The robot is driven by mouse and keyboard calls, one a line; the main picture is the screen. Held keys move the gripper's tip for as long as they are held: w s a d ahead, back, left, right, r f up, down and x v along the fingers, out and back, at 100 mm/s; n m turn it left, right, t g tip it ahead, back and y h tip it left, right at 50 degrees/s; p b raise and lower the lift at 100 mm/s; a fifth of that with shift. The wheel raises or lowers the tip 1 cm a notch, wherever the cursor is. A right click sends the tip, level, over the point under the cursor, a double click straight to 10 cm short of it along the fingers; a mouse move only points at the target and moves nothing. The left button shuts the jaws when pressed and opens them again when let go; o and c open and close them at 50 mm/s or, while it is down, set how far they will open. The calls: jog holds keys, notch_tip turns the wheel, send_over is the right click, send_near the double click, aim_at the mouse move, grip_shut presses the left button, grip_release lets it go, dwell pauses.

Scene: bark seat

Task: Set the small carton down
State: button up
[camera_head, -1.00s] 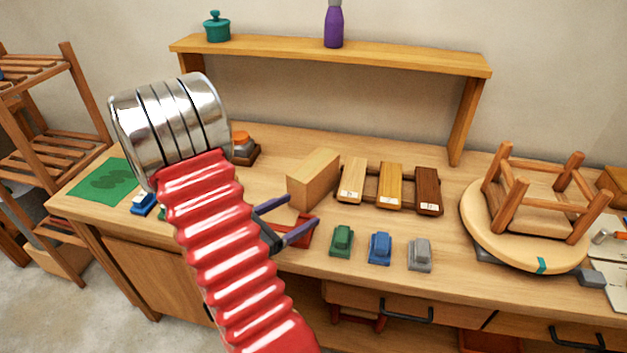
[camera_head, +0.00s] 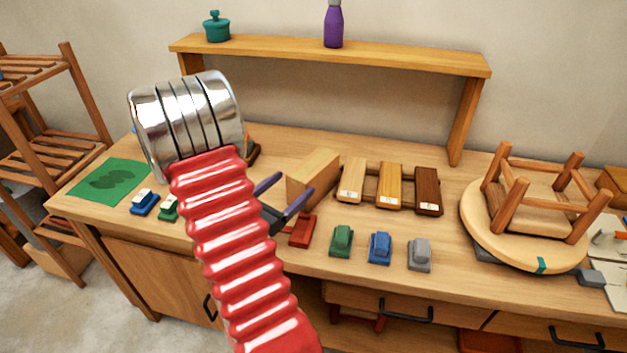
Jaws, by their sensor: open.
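Nothing shows held between the fingers. My red ribbed arm hides part of the bench to the left.
A red block (camera_head: 302,231) lies just beside the gripper. Green (camera_head: 341,240), blue (camera_head: 380,248) and grey (camera_head: 419,254) blocks line the front. An upturned stool (camera_head: 525,240) stands right. A shelf (camera_head: 330,50) spans the back.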

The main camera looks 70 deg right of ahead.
aim_at(313, 167)
jog(key=shift+x, duration=2.8)
jog(key=shift+s, duration=0.1)
jog(key=shift+x, duration=2.5)
jog(key=shift+s, duration=0.15)
jog(key=c, duration=1.5)
jog(key=shift+r, duration=0.1)
jog(key=shift+r, duration=4.95)
